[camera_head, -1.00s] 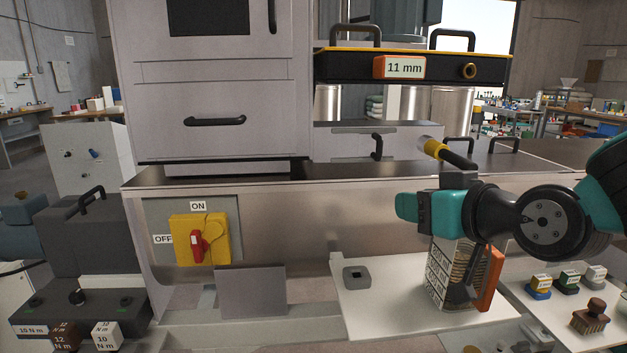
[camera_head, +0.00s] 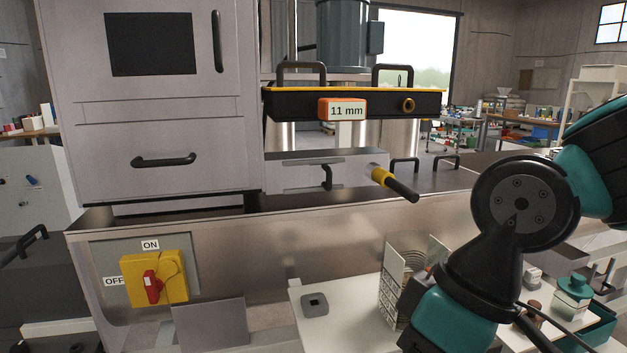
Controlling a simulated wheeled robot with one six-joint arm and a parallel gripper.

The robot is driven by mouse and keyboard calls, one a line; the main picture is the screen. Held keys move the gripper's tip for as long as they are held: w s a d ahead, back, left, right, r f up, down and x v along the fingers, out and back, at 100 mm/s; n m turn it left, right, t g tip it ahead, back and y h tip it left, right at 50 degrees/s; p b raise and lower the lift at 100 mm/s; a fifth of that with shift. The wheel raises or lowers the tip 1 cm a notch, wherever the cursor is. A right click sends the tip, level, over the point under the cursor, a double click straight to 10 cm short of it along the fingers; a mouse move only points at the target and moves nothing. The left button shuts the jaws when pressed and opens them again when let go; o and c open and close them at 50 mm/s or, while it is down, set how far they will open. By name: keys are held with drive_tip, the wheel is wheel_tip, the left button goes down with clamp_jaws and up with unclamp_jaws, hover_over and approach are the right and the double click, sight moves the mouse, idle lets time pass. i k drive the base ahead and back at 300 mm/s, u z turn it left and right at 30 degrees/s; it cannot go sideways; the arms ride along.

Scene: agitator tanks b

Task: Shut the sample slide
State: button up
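No part is labelled as the sample slide. A rod with a yellow collar (camera_head: 380,175) and a black grip (camera_head: 403,190) sticks out toward me below the 11 mm unit, tilted down to the right. Left of it is a flat grey drawer-like front (camera_head: 290,176) with a black handle (camera_head: 327,177). I cannot tell which of these is the slide, or how far it is out. My arm's wrist is at the lower right, below and right of the rod and clear of it. My gripper's fingers are not visible; the wrist points down toward the bottom edge.
A black unit marked 11 mm (camera_head: 348,110) sits above the rod. A grey cabinet (camera_head: 160,120) stands at left. A yellow switch with red knob (camera_head: 152,287) is on the steel front. A pale rack (camera_head: 398,280) stands on a white board (camera_head: 350,315) beside my wrist.

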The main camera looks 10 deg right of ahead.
sight(327, 178)
drive_tip(key=k, duration=0.5)
drive_tip(key=u, duration=1.9)
drive_tip(key=i, duration=1.05)
drive_tip(key=z, duration=1.85)
